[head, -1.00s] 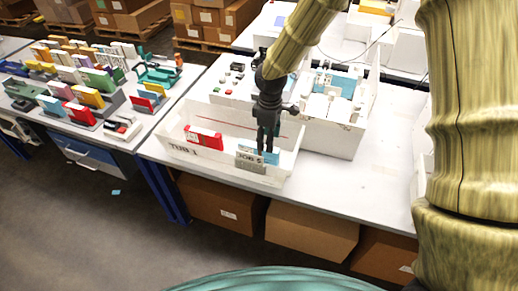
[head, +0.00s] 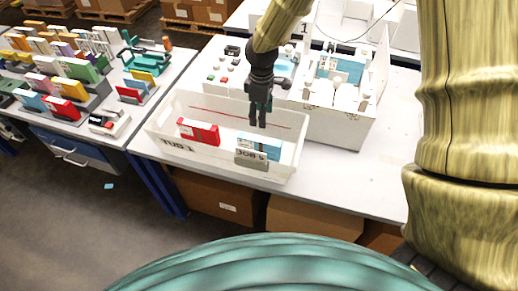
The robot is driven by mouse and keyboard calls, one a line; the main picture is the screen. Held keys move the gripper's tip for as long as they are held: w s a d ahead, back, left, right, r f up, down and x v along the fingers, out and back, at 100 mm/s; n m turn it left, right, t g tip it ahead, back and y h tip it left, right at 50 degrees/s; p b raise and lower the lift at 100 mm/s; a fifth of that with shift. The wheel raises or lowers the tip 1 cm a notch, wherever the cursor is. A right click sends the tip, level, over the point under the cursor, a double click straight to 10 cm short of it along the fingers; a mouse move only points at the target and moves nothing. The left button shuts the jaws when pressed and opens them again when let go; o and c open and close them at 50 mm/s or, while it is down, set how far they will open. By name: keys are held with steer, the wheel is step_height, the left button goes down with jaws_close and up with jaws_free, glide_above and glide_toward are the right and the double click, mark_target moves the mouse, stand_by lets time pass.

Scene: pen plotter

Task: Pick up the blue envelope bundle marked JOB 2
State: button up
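A blue envelope bundle (head: 262,143) stands in the white tub (head: 178,147), at its right end. A grey card (head: 251,158) in front of it reads like JOB with a last character I cannot read surely. My gripper (head: 258,125) points down above the tub, just over and behind the blue bundle and apart from it. Its two fingers show a narrow gap with nothing between them. Another light blue bundle (head: 30,99) stands in the rack on the left table; I can read no mark on it.
A red bundle (head: 199,132) stands in the tub's left half, above the label TUB 1. A white plotter-like machine (head: 335,127) stands close behind the tub. Several coloured bundles fill the left table. The tabletop (head: 365,185) right of the tub is clear. Brown boxes (head: 315,219) sit underneath.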

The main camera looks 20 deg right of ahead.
steer(key=b, duration=0.6)
glide_above(260, 140)
step_height(260, 140, down, 7)
steer(key=shift+d+f, duration=0.1)
steer(key=shift+f, duration=0.1)
steer(key=shift+w+f+b, duration=0.15)
steer(key=shift+f+b, duration=0.25)
steer(key=shift+f, duration=0.05)
steer(key=shift+f+p, duration=0.75)
steer(key=shift+f, duration=2)
step_height(260, 140, down, 2)
steer(key=shift+w+p, duration=0.1)
steer(key=shift+p, duration=0.55)
steer(key=shift+f+p, duration=0.4)
steer(key=shift+f, duration=1.1)
jaws_close()
steer(key=shift+r, duration=0.1)
